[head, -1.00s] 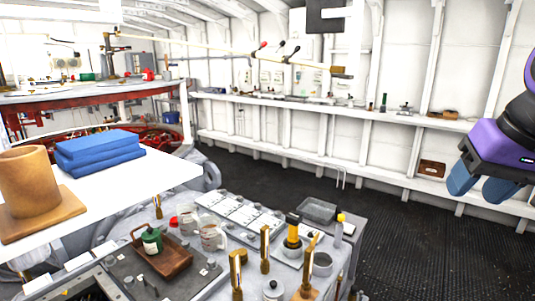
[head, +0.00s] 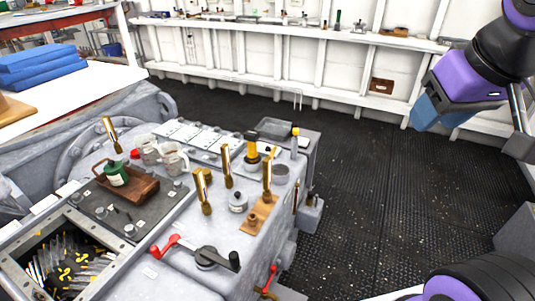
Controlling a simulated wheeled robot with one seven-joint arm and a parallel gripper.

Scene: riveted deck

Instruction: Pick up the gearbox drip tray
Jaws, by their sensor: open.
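A shallow grey tray (head: 273,129) sits at the far right end of the grey machine top; it looks like the drip tray, though I cannot be sure. My gripper (head: 428,114) hangs at the upper right over the dark floor, well to the right of both trays. It is open, with its blue fingers seen partly from the side, and nothing shows between them.
A yellow-and-black tool (head: 251,149), a clear bottle (head: 294,143), brass levers (head: 203,194), glass jars (head: 172,161) and a red-handled crank (head: 205,257) crowd the grey machine (head: 220,235). Blue folded cloths (head: 40,68) lie on a white table. The dark floor (head: 375,190) is clear.

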